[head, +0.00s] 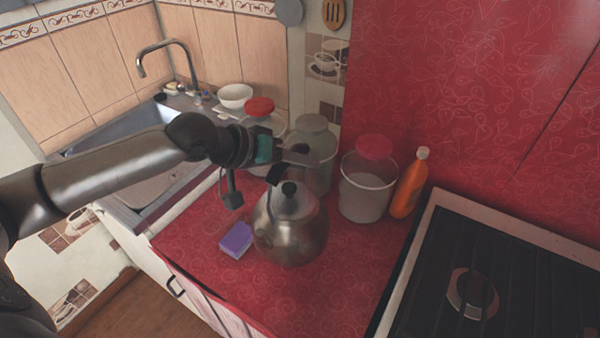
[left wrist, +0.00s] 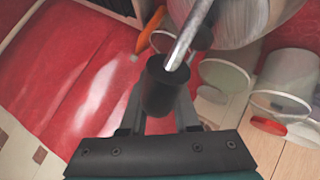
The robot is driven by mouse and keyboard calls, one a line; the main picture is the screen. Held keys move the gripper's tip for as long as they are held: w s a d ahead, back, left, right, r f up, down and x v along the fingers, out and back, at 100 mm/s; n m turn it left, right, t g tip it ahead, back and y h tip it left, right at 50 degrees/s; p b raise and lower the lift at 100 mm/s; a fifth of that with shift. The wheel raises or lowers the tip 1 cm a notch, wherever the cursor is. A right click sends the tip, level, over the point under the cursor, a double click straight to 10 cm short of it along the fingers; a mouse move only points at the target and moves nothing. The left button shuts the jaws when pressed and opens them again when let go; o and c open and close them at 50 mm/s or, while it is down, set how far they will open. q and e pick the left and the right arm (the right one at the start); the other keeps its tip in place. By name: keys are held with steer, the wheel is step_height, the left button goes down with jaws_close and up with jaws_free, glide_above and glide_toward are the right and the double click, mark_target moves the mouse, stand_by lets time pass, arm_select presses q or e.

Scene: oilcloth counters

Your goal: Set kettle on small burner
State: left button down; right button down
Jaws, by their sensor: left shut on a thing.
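The metal kettle (head: 290,228), with a black lid knob, is over the red counter left of the stove. I cannot tell whether its base touches the counter. My left gripper (head: 290,162) is shut on the kettle's black handle grip, above the body. In the left wrist view, the fingers (left wrist: 160,118) close around the black grip, and the kettle's shiny body (left wrist: 238,22) is at the top. One round burner (head: 472,293) shows on the dark stove at the lower right; its size against others cannot be told. My right gripper is out of view.
Containers with red lids (head: 368,190) and an orange bottle (head: 409,185) stand behind and right of the kettle. A purple sponge (head: 236,240) lies left of it. The sink (head: 120,130) is at left. The counter between kettle and stove (head: 345,290) is clear.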

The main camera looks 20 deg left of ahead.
arm_select(q)
steer(key=shift+r+p, duration=0.7)
steer(key=shift+r, duration=4)
steer(key=s+d+f+m+g+h+b, duration=0.2)
steer(key=s+d+f+m+b, duration=0.1)
steer(key=s+f+b, duration=0.4)
steer(key=shift+s+d+f+m+b, duration=0.35)
steer(key=shift+d+f, duration=0.2)
steer(key=shift+f, duration=1.05)
steer(key=shift+s+f, duration=0.1)
